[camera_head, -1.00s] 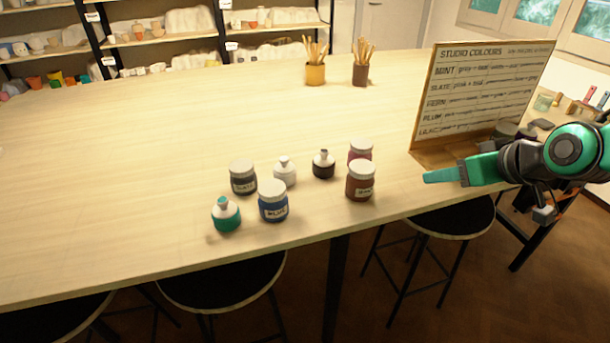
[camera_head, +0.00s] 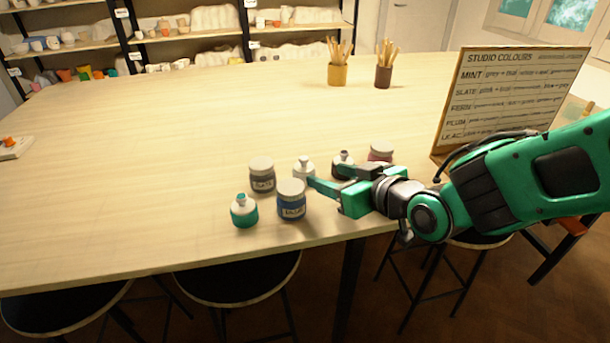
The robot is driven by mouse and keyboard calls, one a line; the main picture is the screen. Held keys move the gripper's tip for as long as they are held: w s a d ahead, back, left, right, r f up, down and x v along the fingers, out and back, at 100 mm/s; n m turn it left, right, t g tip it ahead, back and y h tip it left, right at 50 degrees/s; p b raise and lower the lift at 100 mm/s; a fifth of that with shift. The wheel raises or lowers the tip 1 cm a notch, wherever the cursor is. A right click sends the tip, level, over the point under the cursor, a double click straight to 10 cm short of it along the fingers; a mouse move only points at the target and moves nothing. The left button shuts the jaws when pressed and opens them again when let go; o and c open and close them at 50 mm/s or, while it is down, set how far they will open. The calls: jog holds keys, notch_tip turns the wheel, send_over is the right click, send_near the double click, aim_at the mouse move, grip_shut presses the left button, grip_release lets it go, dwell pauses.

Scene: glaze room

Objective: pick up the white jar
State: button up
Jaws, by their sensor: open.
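The white jar (camera_head: 304,167) is small, with a narrow knob on top. It stands upright among other jars near the table's front edge, and its lower right part is partly covered by my gripper. My gripper (camera_head: 324,177) comes in low from the right with its jaws apart. One green fingertip reaches just in front of the white jar's lower right side, and the other finger lies farther right by the black jar. I cannot tell whether a finger touches the white jar. Nothing shows held between the fingers.
A dark grey jar (camera_head: 262,178) stands left, a blue jar (camera_head: 291,203) in front, a teal jar (camera_head: 244,213) front left. A black jar (camera_head: 342,159) and a plum jar (camera_head: 381,152) are to the right. The colour board (camera_head: 505,95) stands behind my arm.

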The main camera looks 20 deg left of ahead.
aim_at(310, 172)
jog(key=x, duration=0.4)
jog(key=shift+w+f, duration=0.1)
jog(key=shift+s+f+x, duration=0.1)
jog(key=shift+f+x, duration=0.05)
jog(key=shift+x, duration=1.2)
jog(key=shift+s+f+x, duration=0.1)
jog(key=shift+s+x, duration=0.05)
jog(key=shift+x, duration=1.2)
jog(key=shift+c, duration=0.3)
jog(key=c, duration=0.9)
